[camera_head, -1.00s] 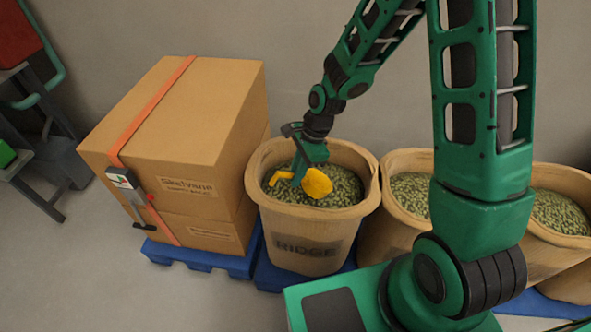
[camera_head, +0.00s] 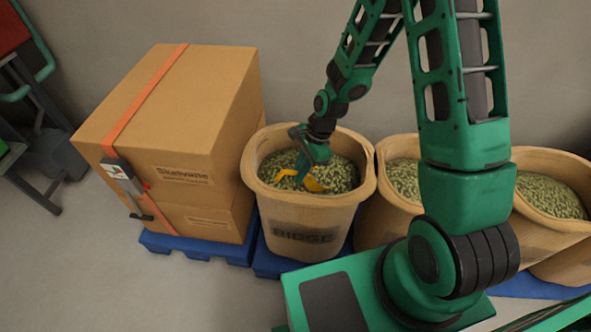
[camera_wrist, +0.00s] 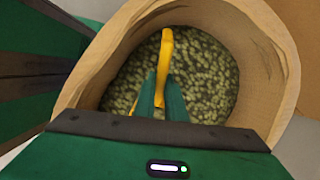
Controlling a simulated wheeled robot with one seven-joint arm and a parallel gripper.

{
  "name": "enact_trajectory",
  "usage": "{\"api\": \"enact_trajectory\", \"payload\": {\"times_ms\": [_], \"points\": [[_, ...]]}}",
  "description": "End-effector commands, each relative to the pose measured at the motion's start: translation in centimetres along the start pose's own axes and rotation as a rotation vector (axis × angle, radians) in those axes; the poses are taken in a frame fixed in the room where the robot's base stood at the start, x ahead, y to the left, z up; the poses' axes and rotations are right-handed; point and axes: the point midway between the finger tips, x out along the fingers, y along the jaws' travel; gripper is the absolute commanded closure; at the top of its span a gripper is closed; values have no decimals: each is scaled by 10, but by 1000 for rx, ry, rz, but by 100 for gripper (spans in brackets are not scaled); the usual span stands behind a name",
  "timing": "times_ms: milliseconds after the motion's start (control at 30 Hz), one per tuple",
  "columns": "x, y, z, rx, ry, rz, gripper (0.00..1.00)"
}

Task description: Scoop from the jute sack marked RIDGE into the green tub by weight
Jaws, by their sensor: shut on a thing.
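The jute sack marked RIDGE (camera_head: 305,222) stands open on a blue pallet, filled with green-grey beans or pellets (camera_head: 338,172). It also shows in the wrist view as a tan rim (camera_wrist: 283,60) around the contents (camera_wrist: 205,70). My gripper (camera_head: 306,172) is inside the mouth of the sack, pointing down, shut on a yellow scoop (camera_head: 315,185). The scoop's handle (camera_wrist: 167,45) shows between my fingers (camera_wrist: 160,95) in the wrist view. The scoop's bowl is at the surface of the contents and looks partly sunk in. The green tub is not clearly in view.
A strapped stack of cardboard boxes (camera_head: 180,120) stands close to the left on a blue pallet (camera_head: 195,247). More open sacks (camera_head: 402,180) with similar contents stand to the right. A dark metal stand (camera_head: 35,130) is at the far left. A wall is behind.

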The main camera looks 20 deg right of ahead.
Motion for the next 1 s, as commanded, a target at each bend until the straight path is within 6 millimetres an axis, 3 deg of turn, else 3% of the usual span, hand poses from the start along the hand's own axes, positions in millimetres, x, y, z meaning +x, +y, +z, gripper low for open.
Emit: {"api": "enact_trajectory", "payload": {"times_ms": [667, 1000], "points": [[20, 1, -40, -4, 186, 2, 100], [-4, 0, -31, -2, 181, -1, 100]]}}
